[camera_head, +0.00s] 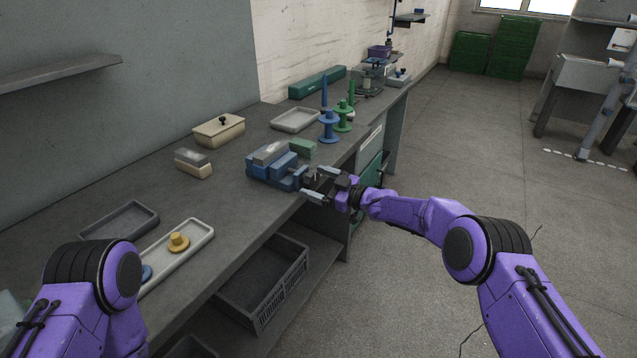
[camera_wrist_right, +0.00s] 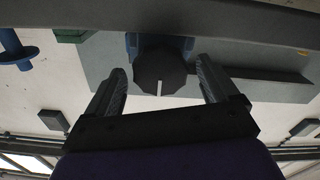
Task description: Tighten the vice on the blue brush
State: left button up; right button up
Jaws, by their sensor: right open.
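The blue vice (camera_head: 290,181) stands at the front edge of the workbench in the head view. A block with a grey top (camera_head: 270,152) sits at its jaws; it seems to be the brush, but I cannot tell how firmly it is held. My right gripper (camera_head: 314,187) is at the vice's front end. In the right wrist view, a dark round knob (camera_wrist_right: 160,67) with a white mark lies between the open fingers of the right gripper (camera_wrist_right: 161,80), with a gap on each side. My left arm shows at lower left; its gripper is out of view.
A green block (camera_head: 303,146) and blue and green spools (camera_head: 329,129) stand behind the vice. A cream block with a grey top (camera_head: 194,164) and a lidded box (camera_head: 219,130) are to the left. A grey crate (camera_head: 262,298) sits on the shelf below.

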jog(key=c, duration=1.1)
jog(key=shift+o, duration=0.2)
